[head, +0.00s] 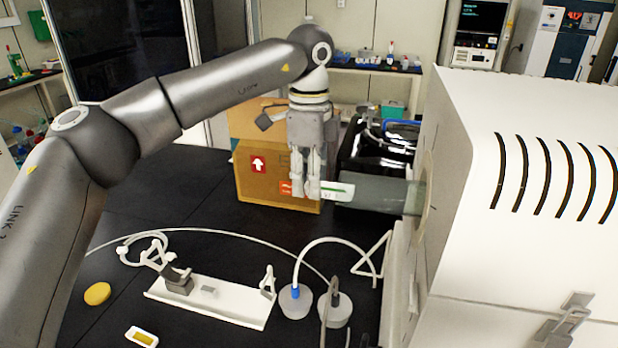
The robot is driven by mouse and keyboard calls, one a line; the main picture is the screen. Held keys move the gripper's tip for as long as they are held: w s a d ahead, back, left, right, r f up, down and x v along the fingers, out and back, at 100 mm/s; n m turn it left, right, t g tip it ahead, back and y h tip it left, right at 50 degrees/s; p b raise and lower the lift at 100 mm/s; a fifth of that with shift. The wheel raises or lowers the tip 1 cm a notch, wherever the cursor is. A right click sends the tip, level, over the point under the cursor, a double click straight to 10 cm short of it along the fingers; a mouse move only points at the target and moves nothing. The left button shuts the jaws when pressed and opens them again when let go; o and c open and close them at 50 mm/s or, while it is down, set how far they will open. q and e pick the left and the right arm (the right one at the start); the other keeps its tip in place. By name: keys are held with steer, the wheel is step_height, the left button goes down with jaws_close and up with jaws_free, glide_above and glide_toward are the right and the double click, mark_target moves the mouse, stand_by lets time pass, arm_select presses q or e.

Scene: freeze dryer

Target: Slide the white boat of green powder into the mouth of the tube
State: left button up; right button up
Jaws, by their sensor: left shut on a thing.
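My left gripper (312,190) reaches down from above, shut on one end of the white boat (340,196). A strip of green powder shows in the boat. The boat points right, held above the bench. The clear tube (385,190) sticks out leftward from the white machine. The boat's right end is at or very close to the tube's mouth; I cannot tell whether it is inside. My right gripper is not in view.
The white machine (530,190) fills the right side. A cardboard box (262,178) stands behind the gripper. On the black bench (200,250) are a white stand (225,308), two capped grey vessels with hoses, a yellow disc (97,293) and a boat with yellow contents (141,337).

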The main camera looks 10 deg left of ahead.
arm_select(q)
steer(key=shift+d, duration=0.1)
steer(key=shift+d+f, duration=0.1)
steer(key=shift+d, duration=1.25)
steer(key=o, duration=0.9)
steer(key=shift+r+p, duration=1.05)
steer(key=shift+r, duration=0.4)
steer(key=shift+a+r, duration=0.1)
steer(key=a+r+p, duration=0.1)
steer(key=a+r, duration=0.1)
steer(key=r, duration=0.1)
steer(key=a+r+p, duration=0.1)
steer(key=shift+r+p, duration=0.3)
steer(key=shift+r, duration=0.1)
